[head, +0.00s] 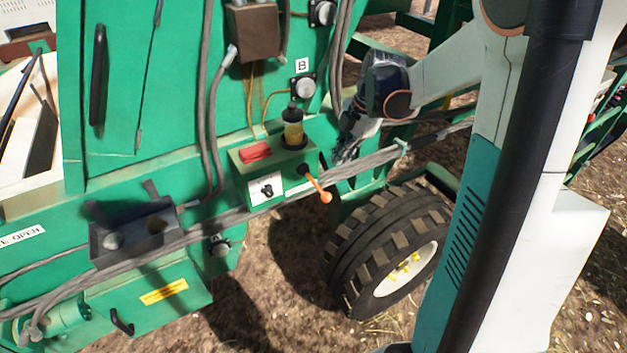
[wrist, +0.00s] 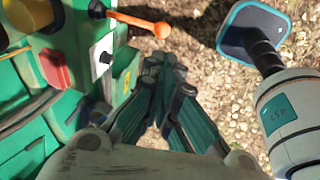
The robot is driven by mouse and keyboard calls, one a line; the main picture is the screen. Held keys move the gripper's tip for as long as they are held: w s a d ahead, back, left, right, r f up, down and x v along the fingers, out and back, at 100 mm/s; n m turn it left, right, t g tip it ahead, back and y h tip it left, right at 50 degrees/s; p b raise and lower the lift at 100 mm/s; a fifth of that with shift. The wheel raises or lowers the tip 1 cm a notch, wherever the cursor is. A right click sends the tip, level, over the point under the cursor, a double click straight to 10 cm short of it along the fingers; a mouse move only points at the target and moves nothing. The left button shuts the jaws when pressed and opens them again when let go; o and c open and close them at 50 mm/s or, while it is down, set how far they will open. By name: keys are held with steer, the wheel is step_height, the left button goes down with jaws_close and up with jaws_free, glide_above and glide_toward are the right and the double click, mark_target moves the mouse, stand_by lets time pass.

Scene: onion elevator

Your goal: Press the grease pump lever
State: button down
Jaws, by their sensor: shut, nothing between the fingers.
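The grease pump lever (head: 317,185) is an orange rod with a round knob at its end. In the head view it slants down and right from the green pump box (head: 240,180), below the amber reservoir (head: 293,130). In the wrist view the lever (wrist: 140,22) points right near the top, its knob just beyond my fingertips. My gripper (head: 345,150) is to the right of the box, above the knob in the head view. In the wrist view my gripper (wrist: 172,72) is shut and empty, and appears apart from the lever.
A red block (head: 255,151) and a black knob on a white plate (head: 266,189) are on the box. Grey hoses (head: 250,213) run along the machine's side. A tyre (head: 385,245) stands below right. Straw-strewn ground shows below.

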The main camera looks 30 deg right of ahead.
mark_target(326, 198)
stand_by(0.3)
steer(key=x, duration=1.4)
steer(key=shift+d, duration=0.1)
steer(key=shift+f, duration=0.1)
steer(key=shift+s+f, duration=0.1)
steer(key=f+b, duration=0.1)
steer(key=f+t+b, duration=0.1)
steer(key=b, duration=0.1)
steer(key=shift+s, duration=0.25)
step_height(326, 198, down, 7)
steer(key=t+b, duration=0.2)
steer(key=b, duration=0.6)
steer(key=shift+r+b, duration=0.2)
steer(key=shift+b, duration=0.1)
steer(key=shift+w+r, duration=0.1)
